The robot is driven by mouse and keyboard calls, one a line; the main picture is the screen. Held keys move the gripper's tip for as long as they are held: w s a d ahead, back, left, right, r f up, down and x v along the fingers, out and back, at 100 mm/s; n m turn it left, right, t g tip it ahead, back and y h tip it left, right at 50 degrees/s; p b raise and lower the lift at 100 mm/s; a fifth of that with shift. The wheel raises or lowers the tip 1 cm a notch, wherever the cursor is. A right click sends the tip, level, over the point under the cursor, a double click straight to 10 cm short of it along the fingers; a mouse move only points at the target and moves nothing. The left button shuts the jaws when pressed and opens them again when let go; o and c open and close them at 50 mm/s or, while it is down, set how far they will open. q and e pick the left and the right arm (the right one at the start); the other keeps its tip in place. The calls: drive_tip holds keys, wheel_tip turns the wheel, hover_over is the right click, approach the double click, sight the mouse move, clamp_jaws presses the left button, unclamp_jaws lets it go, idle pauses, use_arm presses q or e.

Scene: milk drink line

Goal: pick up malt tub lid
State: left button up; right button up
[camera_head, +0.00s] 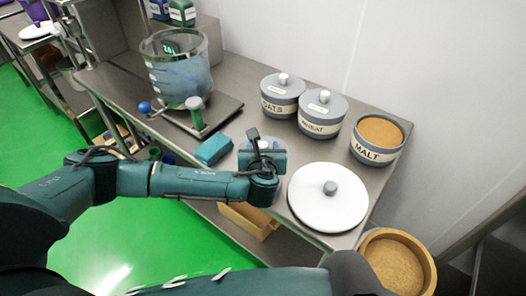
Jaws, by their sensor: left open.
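The malt tub (376,140) stands uncovered at the right of the steel bench, with brown malt showing inside. A grey round piece with a pale top (244,145), which looks like its lid, lies near the bench's front edge, largely hidden by my left gripper (257,138). The left gripper is open over this piece; I cannot tell whether the fingers touch it. A larger white disc with a grey knob (330,188) lies to its right. My right arm crosses the bottom, its gripper out of view.
Lidded oats (281,97) and wheat (322,116) tubs stand behind. A glass vessel (180,75) is at the left, with a teal block (213,150) in front. A round tan-rimmed container (398,240) is beside the bench's right end.

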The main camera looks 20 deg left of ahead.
use_arm(q)
drive_tip(key=shift+x, duration=1.05)
drive_tip(key=shift+s, duration=0.1)
clamp_jaws()
